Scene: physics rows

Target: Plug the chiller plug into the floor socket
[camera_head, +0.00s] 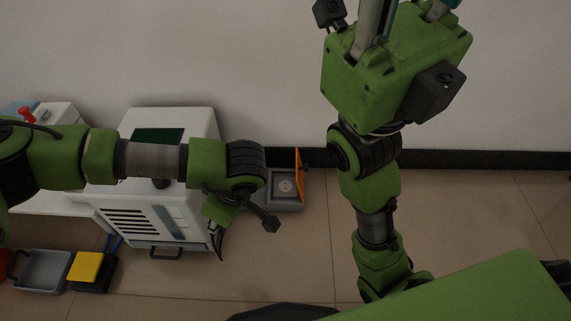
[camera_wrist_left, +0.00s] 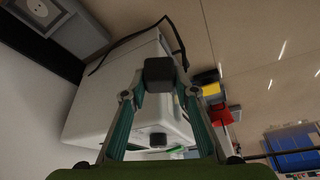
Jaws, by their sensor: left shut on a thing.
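The chiller (camera_head: 170,215) is a white box with a vented front, standing on the floor against the wall. The floor socket (camera_head: 285,187) is a grey box with a round outlet and a raised orange lid (camera_head: 299,160), to the chiller's right. My left gripper (camera_head: 217,235) points down at the chiller's front right, left of and nearer than the socket. In the left wrist view my left gripper (camera_wrist_left: 158,88) is shut on the black plug (camera_wrist_left: 158,70). The socket box also shows there at upper left (camera_wrist_left: 80,32). My right gripper is raised at the top, its fingertips cut off.
A grey tray (camera_head: 40,270) and a yellow-topped black box (camera_head: 86,268) stand on the floor at left. A black cable (camera_wrist_left: 120,42) curves beside the chiller. A black baseboard (camera_head: 470,159) runs along the wall. Tiled floor right of the chiller is open.

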